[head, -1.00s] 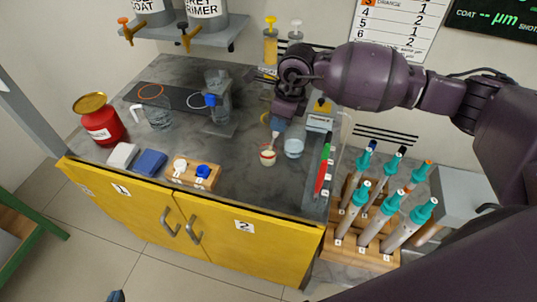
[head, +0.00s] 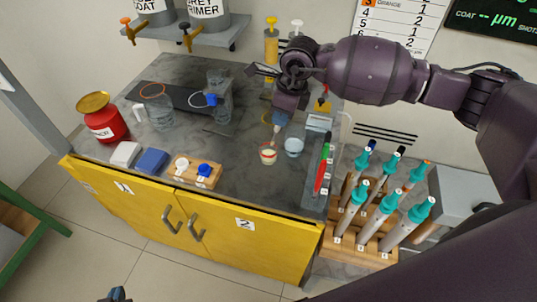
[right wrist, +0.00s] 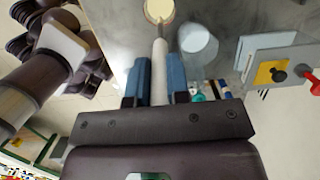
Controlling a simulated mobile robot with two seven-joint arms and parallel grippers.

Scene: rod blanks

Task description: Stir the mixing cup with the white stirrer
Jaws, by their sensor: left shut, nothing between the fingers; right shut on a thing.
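The mixing cup (head: 268,158), a small cup with cream-coloured contents, stands on the grey counter; it also shows at the top of the right wrist view (right wrist: 150,12). My right gripper (head: 280,119) is above and behind the cup. Its blue fingers (right wrist: 159,85) are shut on the white stirrer (right wrist: 159,72), which points down at the cup. The stirrer's lower end reaches the cup's mouth; how deep it goes I cannot tell. My left gripper (head: 117,294) shows only as a tip at the bottom edge, shut and empty, far from the cup.
A clear cup (head: 294,147) stands close right of the mixing cup. Red and green markers (head: 322,170) lie further right, beside a wooden rack (head: 362,250) of teal-topped tools. A wooden block (head: 195,175) with small cups sits at the left front. Counter between is clear.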

